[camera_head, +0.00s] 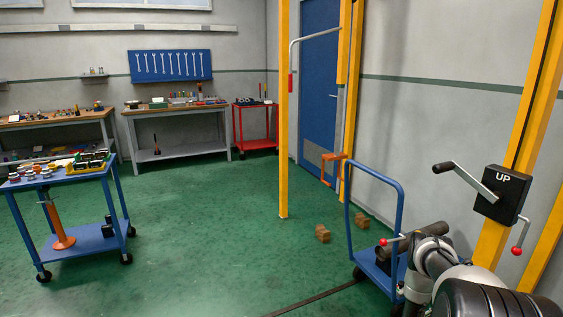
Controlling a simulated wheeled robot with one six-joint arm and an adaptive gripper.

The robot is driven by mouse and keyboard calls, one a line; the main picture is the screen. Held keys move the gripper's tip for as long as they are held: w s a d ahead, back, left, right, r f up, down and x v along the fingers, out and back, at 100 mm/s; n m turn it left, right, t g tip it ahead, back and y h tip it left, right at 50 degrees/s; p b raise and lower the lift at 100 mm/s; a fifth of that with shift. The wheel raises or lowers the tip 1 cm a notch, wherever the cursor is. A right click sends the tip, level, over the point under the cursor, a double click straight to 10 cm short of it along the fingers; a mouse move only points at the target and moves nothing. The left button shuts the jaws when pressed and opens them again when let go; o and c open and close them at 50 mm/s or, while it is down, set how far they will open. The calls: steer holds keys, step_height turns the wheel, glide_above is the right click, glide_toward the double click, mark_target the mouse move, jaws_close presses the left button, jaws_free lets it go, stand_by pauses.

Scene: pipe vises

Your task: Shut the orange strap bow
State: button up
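An orange bracket-shaped piece (333,168) shows in front of the lower part of the blue door, by a yellow post. It is small and far off, and I cannot tell whether it is the strap bow or whether it is open or shut. An orange upright piece (60,232) with a wide foot stands on the lower shelf of the blue cart at the left. No strap or vise shows clearly on either. My gripper is not recognisable in the view. Grey and black rounded parts fill the bottom right corner, and I cannot tell which are mine.
A blue trolley (399,225) stands at the right, with dark pipe-like parts near it. A black box marked UP (502,194) has a crank. Yellow posts (283,120) rise from the floor. Wooden blocks (322,233) lie there.

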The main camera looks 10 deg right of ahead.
steer(key=s+f+m+g, duration=0.1)
steer(key=s+g, duration=0.2)
steer(key=s, duration=0.4)
steer(key=s+d+r+m+g+y, duration=0.25)
steer(key=s+r+m+g, duration=0.2)
steer(key=r+g, duration=0.35)
steer(key=s+a+r+m+g+y, duration=0.1)
steer(key=a+r+m+y, duration=0.3)
steer(key=r, duration=0.7)
steer(key=a+r+m+g+y, duration=0.1)
steer(key=a+r+m+y, duration=0.25)
steer(key=r, duration=0.75)
steer(key=s+a+r+m+t+y, duration=0.2)
steer(key=a+r+t, duration=0.5)
steer(key=a+r, duration=0.7)
steer(key=s+a+r+m+t+y, duration=0.2)
steer(key=s+a+r+t+y, duration=0.2)
steer(key=a+r+t, duration=0.4)
steer(key=a+r, duration=0.3)
steer(key=r, duration=0.4)
steer(key=s+a+r, duration=0.1)
steer(key=a+r, duration=0.2)
steer(key=r, duration=0.4)
steer(key=shift+r+m+y, duration=0.15)
steer(key=shift+m+y, duration=0.25)
steer(key=shift+a, duration=0.1)
